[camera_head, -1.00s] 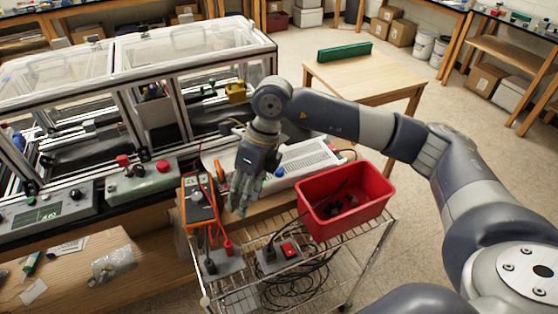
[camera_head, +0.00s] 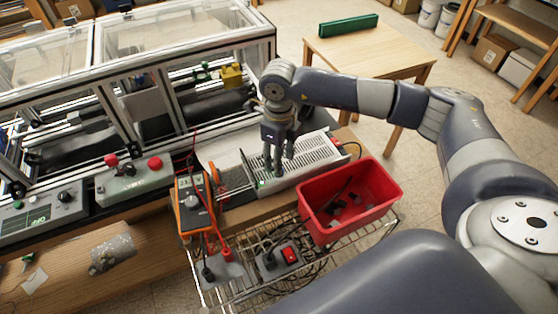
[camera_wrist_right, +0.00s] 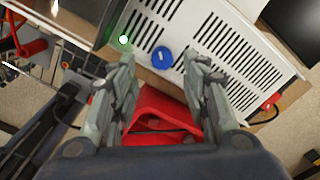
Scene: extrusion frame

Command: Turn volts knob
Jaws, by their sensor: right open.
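A white vented power supply (camera_head: 302,160) lies on the wooden bench top. In the right wrist view its white case (camera_wrist_right: 196,25) carries a round blue knob (camera_wrist_right: 162,57) and a glowing green-white light (camera_wrist_right: 124,40). No lettering on the knob is readable. My right gripper (camera_head: 274,170) points down over the front of the power supply and hides the knob in the head view. In the right wrist view, my right gripper (camera_wrist_right: 160,66) is open, with one finger on each side of the knob. I cannot tell whether they touch it. My left gripper is not in view.
An orange multimeter (camera_head: 204,221) with red and black leads stands left of the power supply. A red bin (camera_head: 375,213) sits close on the right, on a wire cart (camera_head: 240,300) with switch boxes. A framed machine (camera_head: 182,55) stands behind on the left.

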